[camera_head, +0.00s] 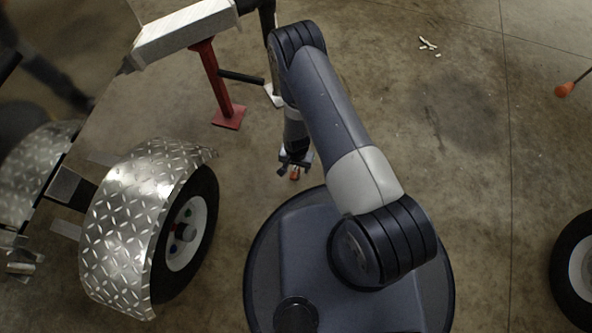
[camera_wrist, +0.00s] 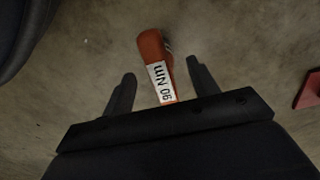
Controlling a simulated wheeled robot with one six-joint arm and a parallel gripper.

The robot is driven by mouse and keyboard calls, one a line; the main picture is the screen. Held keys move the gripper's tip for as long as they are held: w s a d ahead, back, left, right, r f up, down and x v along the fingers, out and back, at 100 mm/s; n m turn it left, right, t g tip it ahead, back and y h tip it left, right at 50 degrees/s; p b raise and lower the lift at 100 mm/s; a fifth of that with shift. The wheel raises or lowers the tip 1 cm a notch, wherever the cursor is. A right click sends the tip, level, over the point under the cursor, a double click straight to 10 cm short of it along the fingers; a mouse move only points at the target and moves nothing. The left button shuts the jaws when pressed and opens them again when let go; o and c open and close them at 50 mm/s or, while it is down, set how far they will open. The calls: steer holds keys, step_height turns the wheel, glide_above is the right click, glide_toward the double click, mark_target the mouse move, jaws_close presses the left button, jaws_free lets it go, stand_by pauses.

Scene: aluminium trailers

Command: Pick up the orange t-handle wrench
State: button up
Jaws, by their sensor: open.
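An orange handle with a white label reading "90 Nm" (camera_wrist: 152,50) lies in the wrist view between the two fingers of my gripper (camera_wrist: 161,70). The lower end of this orange tool is hidden by my gripper body, so I cannot tell its full shape. In the head view my gripper (camera_head: 295,163) points down, with a small bit of the orange tool (camera_head: 295,174) showing at its fingers. The fingers are spread, with a gap on each side of the handle.
A trailer wheel (camera_head: 197,225) under a diamond-plate fender (camera_head: 120,230) stands left. A red jack stand (camera_head: 222,95) is behind my gripper. Another orange-ended tool (camera_head: 564,90) is at the far right, above another wheel (camera_head: 578,270). White scraps (camera_head: 429,45) lie on otherwise open concrete.

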step_height(320, 180, down, 4)
steer(key=shift+w+r+b, duration=0.1)
steer(key=shift+w+b, duration=0.05)
steer(key=shift+b, duration=0.6)
steer(key=shift+r, duration=0.1)
steer(key=shift+c, duration=0.4)
jaws_close()
